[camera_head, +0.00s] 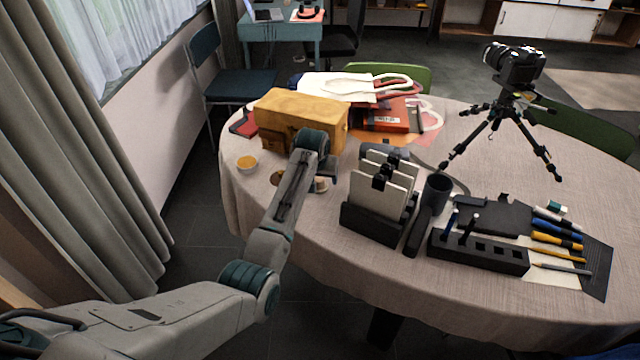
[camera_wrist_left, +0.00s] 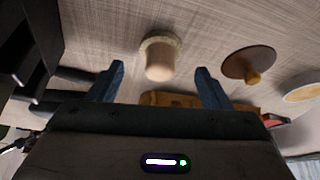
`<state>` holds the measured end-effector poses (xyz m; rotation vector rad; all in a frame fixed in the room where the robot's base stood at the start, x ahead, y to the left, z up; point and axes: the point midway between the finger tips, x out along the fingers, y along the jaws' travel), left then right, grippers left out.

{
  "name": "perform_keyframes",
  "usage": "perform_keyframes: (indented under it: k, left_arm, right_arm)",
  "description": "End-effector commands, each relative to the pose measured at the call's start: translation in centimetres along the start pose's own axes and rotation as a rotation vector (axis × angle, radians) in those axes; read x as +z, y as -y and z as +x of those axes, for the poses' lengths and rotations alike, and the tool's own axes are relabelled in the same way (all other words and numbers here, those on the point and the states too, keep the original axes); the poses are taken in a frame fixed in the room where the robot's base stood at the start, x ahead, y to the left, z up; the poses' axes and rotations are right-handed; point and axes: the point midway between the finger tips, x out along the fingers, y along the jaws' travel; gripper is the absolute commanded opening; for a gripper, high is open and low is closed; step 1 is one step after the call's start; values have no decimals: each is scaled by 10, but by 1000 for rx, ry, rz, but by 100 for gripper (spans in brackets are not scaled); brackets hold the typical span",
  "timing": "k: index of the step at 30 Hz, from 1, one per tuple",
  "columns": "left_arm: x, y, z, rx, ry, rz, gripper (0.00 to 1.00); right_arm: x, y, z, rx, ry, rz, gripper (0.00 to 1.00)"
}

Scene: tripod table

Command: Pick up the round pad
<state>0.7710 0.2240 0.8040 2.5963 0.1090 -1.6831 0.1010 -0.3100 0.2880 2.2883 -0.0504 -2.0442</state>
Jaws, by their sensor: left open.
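A round, pale pad-like piece (camera_wrist_left: 160,54) with a fuzzy rim and a stubby beige knob stands on the cloth in the left wrist view. It is most likely the round pad, and part of it shows beside my gripper in the head view (camera_head: 321,185). My left gripper (camera_wrist_left: 160,70) is open, its two blue fingers apart, with the pad in the gap between them as seen by the wrist camera. I cannot tell how far above it the fingers are. In the head view the left gripper (camera_head: 327,174) is mostly hidden by its wrist. My right gripper is not in view.
A brown disc with a small knob (camera_wrist_left: 248,66) and a bowl of orange stuff (camera_head: 247,163) are close by. A yellow box (camera_head: 300,112) stands behind the gripper. A black holder with upright plates (camera_head: 372,222) stands to its right. A camera tripod (camera_head: 503,112) is farther right.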

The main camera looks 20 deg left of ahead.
Motion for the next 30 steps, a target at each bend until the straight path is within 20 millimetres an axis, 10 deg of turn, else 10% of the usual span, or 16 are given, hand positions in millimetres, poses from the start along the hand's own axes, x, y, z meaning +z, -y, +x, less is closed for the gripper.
perform_keyframes:
  k: [14, 21, 30]
  left_arm:
    - [0, 0, 26, 0, -1, 0, 72]
    - [0, 0, 25, 0, -1, 0, 27]
    - [-1, 0, 23, 0, -2, 0, 24]
  right_arm:
    - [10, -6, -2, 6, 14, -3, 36]
    - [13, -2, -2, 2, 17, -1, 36]
    - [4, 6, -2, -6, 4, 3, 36]
